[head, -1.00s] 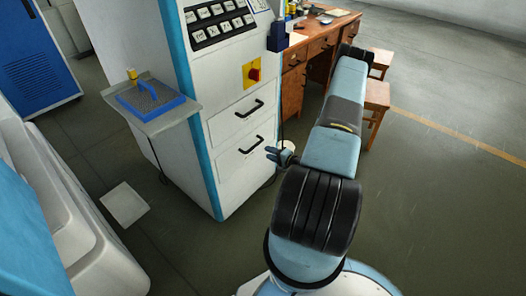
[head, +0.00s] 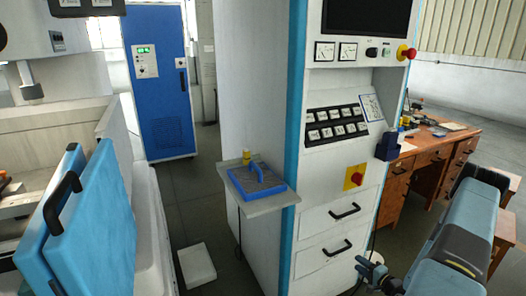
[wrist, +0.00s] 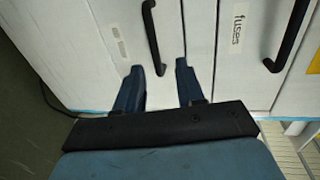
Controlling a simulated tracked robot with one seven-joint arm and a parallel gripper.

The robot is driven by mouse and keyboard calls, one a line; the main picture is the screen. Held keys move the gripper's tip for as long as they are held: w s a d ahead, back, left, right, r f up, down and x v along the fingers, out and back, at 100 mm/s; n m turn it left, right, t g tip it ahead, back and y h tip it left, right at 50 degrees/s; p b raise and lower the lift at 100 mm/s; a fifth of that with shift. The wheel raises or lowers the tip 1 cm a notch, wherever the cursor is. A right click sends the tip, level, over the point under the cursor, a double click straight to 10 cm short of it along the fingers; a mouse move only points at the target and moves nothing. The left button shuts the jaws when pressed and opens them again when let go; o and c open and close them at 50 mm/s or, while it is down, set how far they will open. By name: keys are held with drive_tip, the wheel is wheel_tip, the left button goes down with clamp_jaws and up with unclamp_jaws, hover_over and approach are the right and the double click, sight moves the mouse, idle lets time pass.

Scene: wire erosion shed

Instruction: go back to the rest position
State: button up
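My gripper (wrist: 159,80) is open, with two dark blue fingers apart and nothing between them in the wrist view. In the head view my gripper (head: 363,268) shows small at the lower right, in front of the white cabinet near its lower drawer. The wrist view shows the fingers pointing toward white drawer fronts with dark handles (wrist: 151,38); one front bears a "fuses" label (wrist: 239,28). I cannot tell how far the fingertips are from the fronts.
The tall white control cabinet (head: 330,225) has a side shelf (head: 262,209) with a blue tray (head: 240,182). A wooden desk (head: 436,150) stands at the right. A blue cabinet (head: 160,95) is at the back. A white slab (head: 197,265) lies on the floor.

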drive_tip(key=w+a+r+n+g+y, duration=0.2)
drive_tip(key=a+r+n+y, duration=0.15)
drive_tip(key=r, duration=0.65)
drive_tip(key=w+a+r+n+g+y, duration=0.25)
drive_tip(key=a+r, duration=0.25)
drive_tip(key=r, duration=0.4)
drive_tip(key=s+a+r+n+g, duration=0.25)
drive_tip(key=a+r+g, duration=0.2)
drive_tip(key=r, duration=0.35)
drive_tip(key=s+a+r+n+g, duration=0.25)
drive_tip(key=a+r, duration=0.25)
drive_tip(key=r, duration=0.4)
drive_tip(key=s+a+r+n+t+h, duration=0.1)
drive_tip(key=s+a+r+h, duration=0.1)
drive_tip(key=s+r+h, duration=0.4)
drive_tip(key=s+a+r+n+t+h, duration=0.1)
drive_tip(key=s+a+r+h, duration=0.2)
drive_tip(key=s+r, duration=1.3)
drive_tip(key=s+h, duration=0.2)
drive_tip(key=s, duration=0.1)
drive_tip(key=shift+s+r+n+t+h, duration=0.15)
drive_tip(key=shift+r+n+t+h, duration=0.15)
drive_tip(key=shift+t+h, duration=0.1)
drive_tip(key=shift+o, duration=0.2)
